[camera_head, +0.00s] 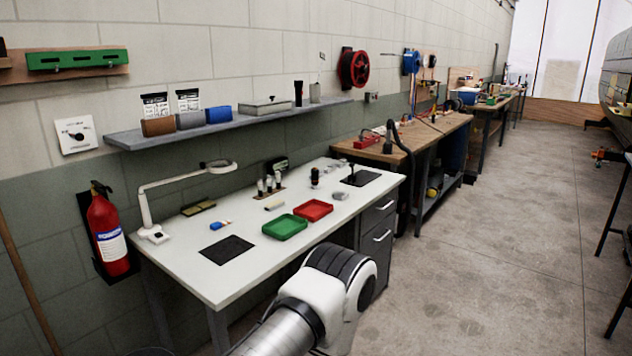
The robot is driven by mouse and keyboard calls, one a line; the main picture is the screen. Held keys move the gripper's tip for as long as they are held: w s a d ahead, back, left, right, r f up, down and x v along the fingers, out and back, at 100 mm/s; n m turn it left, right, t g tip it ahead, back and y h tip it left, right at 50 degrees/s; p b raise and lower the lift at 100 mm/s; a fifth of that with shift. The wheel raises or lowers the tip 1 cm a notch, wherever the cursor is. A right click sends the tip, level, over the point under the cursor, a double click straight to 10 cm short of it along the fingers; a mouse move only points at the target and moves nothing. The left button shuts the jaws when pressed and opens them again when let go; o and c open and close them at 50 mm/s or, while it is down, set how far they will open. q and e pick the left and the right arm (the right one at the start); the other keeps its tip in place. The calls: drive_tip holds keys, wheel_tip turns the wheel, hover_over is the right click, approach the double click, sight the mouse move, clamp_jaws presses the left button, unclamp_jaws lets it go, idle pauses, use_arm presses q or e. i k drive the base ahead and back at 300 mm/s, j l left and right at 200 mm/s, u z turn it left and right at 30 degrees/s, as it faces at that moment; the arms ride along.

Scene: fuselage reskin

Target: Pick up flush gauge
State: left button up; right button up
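I cannot pick out the flush gauge for certain at this distance. Several small tools lie on the white workbench (180,262). A small dark upright instrument (351,172) stands at the black mat (372,180) on the bench's right end. A short black item (315,177) stands left of it, and a small grey rounded piece (340,195) lies in front. A small blue and white item (219,225) lies near the left black mat (227,249). One white and black arm link of mine covers the bottom middle. Neither gripper is in view.
A green tray (285,227) and a red tray (313,210) sit mid-bench. A white magnifier lamp (146,212) stands at the left end. A shelf (228,127) hangs above. A fire extinguisher (107,235) is on the left wall. The floor (480,260) to the right is clear.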

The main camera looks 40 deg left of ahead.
sight(315, 172)
drive_tip(key=i+u, duration=1.05)
drive_tip(key=k+l, duration=0.05)
drive_tip(key=k, duration=0.05)
